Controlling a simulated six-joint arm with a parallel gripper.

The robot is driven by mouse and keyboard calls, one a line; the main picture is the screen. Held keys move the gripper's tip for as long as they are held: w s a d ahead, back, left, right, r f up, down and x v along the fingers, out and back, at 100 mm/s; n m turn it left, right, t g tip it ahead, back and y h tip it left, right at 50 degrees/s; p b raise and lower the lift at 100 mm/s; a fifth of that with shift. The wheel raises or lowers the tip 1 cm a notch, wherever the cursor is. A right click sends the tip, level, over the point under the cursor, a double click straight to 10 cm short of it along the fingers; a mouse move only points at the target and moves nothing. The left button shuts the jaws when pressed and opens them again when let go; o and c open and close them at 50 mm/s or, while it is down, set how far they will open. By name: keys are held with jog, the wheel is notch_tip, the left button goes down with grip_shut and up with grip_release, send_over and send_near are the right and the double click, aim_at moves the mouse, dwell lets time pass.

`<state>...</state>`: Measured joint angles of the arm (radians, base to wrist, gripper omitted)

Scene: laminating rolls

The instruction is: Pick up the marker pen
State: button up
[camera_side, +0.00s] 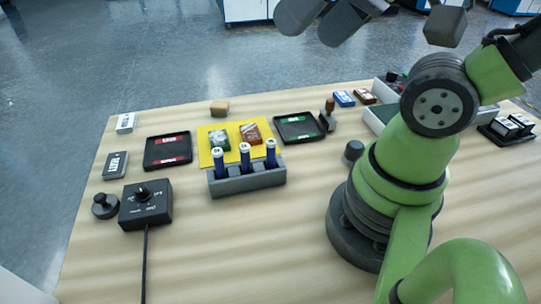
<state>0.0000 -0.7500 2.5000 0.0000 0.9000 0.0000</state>
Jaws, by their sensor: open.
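I cannot make out a clear marker pen. The closest pen-like things are three upright blue cylinders with pale, marked tops, the left one (220,166), the middle one (245,160) and the right one (271,155). They stand in a row in a grey holder (248,183) near the middle of the table. My gripper (322,18) shows as two dark grey rounded jaws at the top edge, cut off by the frame. The jaws are open, with nothing seen between them. They are high above and well away from the cylinders.
Behind the holder lies a yellow mat (204,150) with a green pack and a brown pack. Dark trays (168,151) (299,128) flank it. A black knob box (145,205) with a cable stands at the left. A stamp (328,115) is right.

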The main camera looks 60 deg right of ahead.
jog(key=c, duration=0.5)
jog(key=n+g+h, duration=0.2)
jog(key=n+g, duration=0.5)
jog(key=n, duration=0.1)
send_over(271, 141)
jog(key=f, duration=1.4)
jog(key=shift+s+f, duration=0.35)
notch_tip(271, 141, down, 4)
jog(key=shift+w+f, duration=0.15)
jog(key=shift+f, duration=1.45)
jog(key=shift+w+f, duration=0.15)
jog(key=shift+f, duration=1.4)
